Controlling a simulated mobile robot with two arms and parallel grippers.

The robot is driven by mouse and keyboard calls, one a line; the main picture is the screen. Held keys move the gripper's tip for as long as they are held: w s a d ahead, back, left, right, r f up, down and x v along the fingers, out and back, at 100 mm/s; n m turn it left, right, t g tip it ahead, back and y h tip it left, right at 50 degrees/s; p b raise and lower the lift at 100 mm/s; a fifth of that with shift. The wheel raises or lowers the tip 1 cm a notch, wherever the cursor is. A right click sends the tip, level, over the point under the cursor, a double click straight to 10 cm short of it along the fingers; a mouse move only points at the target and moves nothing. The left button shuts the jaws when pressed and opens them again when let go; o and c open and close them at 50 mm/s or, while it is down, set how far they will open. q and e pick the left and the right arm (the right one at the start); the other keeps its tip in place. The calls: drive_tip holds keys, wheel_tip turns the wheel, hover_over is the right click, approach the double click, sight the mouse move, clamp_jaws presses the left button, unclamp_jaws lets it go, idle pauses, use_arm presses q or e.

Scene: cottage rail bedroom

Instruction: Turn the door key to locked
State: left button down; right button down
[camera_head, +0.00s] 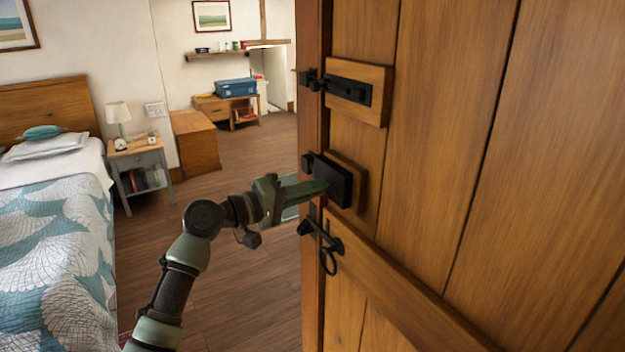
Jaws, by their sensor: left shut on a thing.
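The wooden door (450,130) stands at the right. A black lock case (338,176) is mounted on a wooden block near the door's left edge. My left gripper (322,187) reaches in from the left, with its fingertips at the front of the lock case. It is shut on the key, which the fingers hide; I cannot tell which way the key is turned. My right gripper is not in view.
A black slide bolt (348,90) sits above the lock case, and a black latch with a ring (328,250) hangs below it. A bed (50,240) and a nightstand (140,160) stand at the left. The wooden floor (240,290) between bed and door is clear.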

use_arm(q)
drive_tip(key=shift+n+p, duration=1.4)
drive_tip(key=shift+n, duration=0.5)
drive_tip(key=shift+f, duration=0.1)
drive_tip(key=c, duration=1.6)
unclamp_jaws()
